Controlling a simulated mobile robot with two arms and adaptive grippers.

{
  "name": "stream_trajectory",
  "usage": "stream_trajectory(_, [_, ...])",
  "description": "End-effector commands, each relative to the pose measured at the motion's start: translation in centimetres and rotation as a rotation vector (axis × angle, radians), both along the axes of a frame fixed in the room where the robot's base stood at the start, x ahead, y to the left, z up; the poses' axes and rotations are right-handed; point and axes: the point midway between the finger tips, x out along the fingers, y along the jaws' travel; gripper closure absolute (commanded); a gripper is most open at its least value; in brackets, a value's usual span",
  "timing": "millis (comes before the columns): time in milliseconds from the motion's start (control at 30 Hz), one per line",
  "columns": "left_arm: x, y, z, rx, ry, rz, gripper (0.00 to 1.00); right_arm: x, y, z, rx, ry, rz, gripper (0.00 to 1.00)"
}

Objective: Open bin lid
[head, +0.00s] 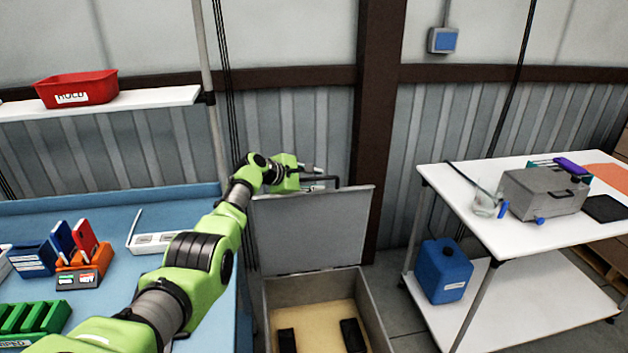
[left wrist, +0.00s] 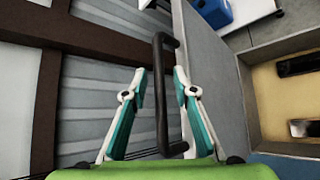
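The grey bin (head: 373,302) stands on the floor in the middle of the head view. Its lid (head: 312,235) is raised, standing about upright at the back of the bin. A black bar handle (left wrist: 160,110) is on the lid's outer face, and the lid (left wrist: 215,75) fills the middle right of the left wrist view. My left gripper (head: 318,170) is at the lid's top edge. In the left wrist view my left gripper (left wrist: 160,72) is open, one finger on each side of the handle, with gaps showing. My right gripper is not in view.
Dark items (head: 352,334) lie on the bin's tan floor. A blue-topped table (head: 130,290) with small containers is at left, under a shelf with a red tray (head: 76,88). A white table (head: 535,235) with a grey box (head: 545,193) is at right, a blue canister (head: 443,270) below.

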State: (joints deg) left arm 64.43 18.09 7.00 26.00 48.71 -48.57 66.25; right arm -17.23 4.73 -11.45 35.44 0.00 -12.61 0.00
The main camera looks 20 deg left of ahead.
Motion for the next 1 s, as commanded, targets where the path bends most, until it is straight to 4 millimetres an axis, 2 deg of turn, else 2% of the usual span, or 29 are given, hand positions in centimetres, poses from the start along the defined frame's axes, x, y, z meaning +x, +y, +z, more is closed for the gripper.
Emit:
stream_trajectory(233, [-0.4, 0.2, 0.3, 0.000, -0.003, 0.000, 0.74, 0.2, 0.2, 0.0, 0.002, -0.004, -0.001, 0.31])
stream_trajectory(467, [-1.7, 0.7, 1.0, 0.002, -0.002, 0.000, 0.74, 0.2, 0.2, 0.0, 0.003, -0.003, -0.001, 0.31])
stream_trajectory(1000, [-6.8, 2.6, 4.0, 0.002, -0.001, 0.002, 0.74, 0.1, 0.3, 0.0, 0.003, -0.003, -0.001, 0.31])
